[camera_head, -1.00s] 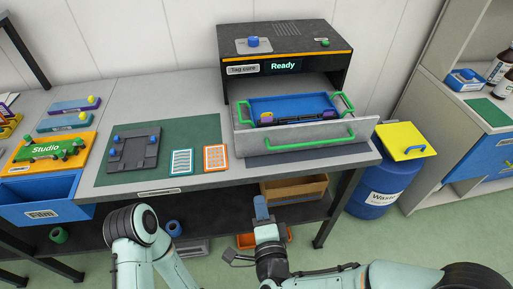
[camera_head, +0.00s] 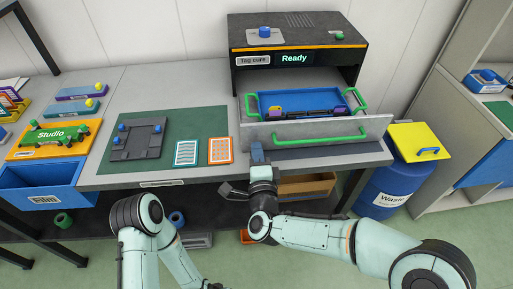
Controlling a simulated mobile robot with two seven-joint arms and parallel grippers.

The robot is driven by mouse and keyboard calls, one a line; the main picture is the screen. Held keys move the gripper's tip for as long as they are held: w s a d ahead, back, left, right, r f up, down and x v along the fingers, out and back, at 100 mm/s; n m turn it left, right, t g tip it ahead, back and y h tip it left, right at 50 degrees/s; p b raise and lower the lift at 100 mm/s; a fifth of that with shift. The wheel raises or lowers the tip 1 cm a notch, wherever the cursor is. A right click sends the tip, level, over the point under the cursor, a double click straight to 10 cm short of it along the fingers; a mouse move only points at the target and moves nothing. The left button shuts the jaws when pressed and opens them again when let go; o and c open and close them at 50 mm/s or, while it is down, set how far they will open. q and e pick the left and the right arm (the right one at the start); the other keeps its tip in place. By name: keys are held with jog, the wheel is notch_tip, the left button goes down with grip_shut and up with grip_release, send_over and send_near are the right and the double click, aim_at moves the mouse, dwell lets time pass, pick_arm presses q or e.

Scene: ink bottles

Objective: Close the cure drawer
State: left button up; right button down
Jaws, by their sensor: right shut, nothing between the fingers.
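The cure drawer (camera_head: 290,131) stands pulled out of the black tag cure unit (camera_head: 297,43), whose display reads Ready. The drawer's grey front panel has a green handle (camera_head: 318,138). A blue tray (camera_head: 303,97) with green side handles sits inside the drawer, with dark and purple items in it. My right gripper (camera_head: 257,153) is shut and empty, in front of the left part of the drawer's front panel; I cannot tell whether it touches. My left arm comes up at the lower left, and its gripper is not clearly visible.
A green mat (camera_head: 198,125) with a grey fixture and two cards lies left of the drawer. A blue Film bin (camera_head: 45,189) is at the left edge. A blue Waste barrel (camera_head: 392,190) with a yellow lid stands right of the table. An open box (camera_head: 305,186) sits below the table.

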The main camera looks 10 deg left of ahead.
jog(key=shift+w+a, duration=0.2)
jog(key=shift+w, duration=0.4)
